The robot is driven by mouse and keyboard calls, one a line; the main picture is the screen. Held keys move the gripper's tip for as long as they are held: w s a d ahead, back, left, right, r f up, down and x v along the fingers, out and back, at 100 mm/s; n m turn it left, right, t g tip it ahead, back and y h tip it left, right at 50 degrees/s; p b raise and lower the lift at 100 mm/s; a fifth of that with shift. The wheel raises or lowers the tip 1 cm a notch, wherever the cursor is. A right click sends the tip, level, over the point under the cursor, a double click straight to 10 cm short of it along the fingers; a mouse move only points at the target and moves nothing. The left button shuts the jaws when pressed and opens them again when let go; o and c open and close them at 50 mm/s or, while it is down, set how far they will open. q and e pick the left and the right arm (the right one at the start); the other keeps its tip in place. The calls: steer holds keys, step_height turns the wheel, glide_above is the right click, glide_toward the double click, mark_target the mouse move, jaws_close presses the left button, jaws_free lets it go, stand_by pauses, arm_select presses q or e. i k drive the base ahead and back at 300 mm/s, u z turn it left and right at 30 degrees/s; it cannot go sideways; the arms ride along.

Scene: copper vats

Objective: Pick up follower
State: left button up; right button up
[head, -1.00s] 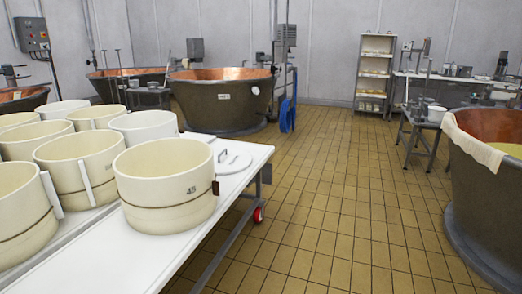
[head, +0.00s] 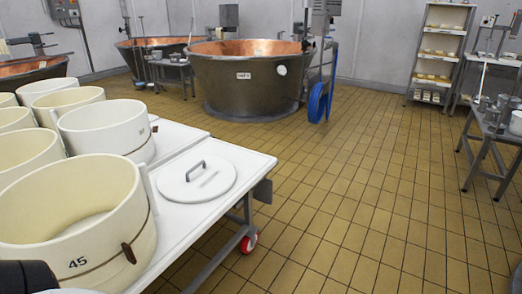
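The follower (head: 208,187), a flat white disc with a grey bar handle on top, lies on the right end of the white table (head: 250,160). Nothing covers it, and it is apart from the tubs. The tub marked 45 (head: 105,258) stands in front and to the left of it. A dark rounded part at the lower left edge looks like a piece of my arm. Neither gripper's fingers can be seen.
Several cream tubs crowd the table's left part, including one behind the follower (head: 100,133). The table has a red caster (head: 249,243). A copper vat (head: 245,85) stands behind. Tiled floor to the right is clear up to a metal side table (head: 492,127).

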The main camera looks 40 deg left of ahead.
mark_target(197, 178)
steer(key=u, duration=0.2)
steer(key=i, duration=2.1)
steer(key=u, duration=1.8)
steer(key=i, duration=1.05)
steer(key=u, duration=0.95)
